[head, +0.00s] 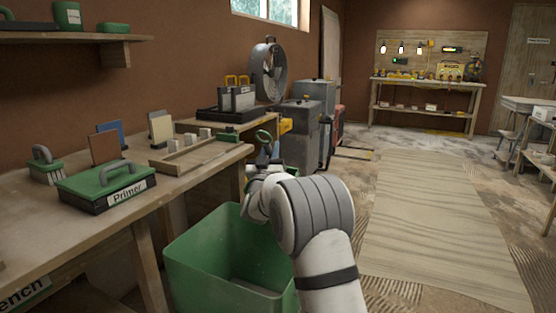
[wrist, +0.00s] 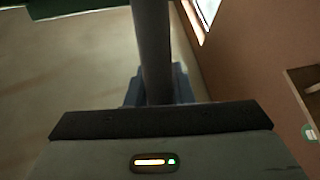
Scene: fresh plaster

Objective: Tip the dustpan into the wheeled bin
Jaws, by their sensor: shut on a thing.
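My gripper (head: 268,154) is above the far side of an open green bin (head: 205,262), which I take for the wheeled bin; its wheels are hidden. In the wrist view my blue fingers (wrist: 157,90) are shut around a dark grey round handle (wrist: 153,45), apparently the dustpan's. A dark green part with a pale edge (wrist: 75,8) shows at the top of that view, perhaps the pan. The pan's contents are hidden.
A wooden bench (head: 120,221) runs along the left, with a green Primer box (head: 108,187) and a wooden tray (head: 172,160). Grey cabinets (head: 299,135) and a round fan (head: 267,72) stand beyond. The board-covered floor (head: 430,220) at right is clear.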

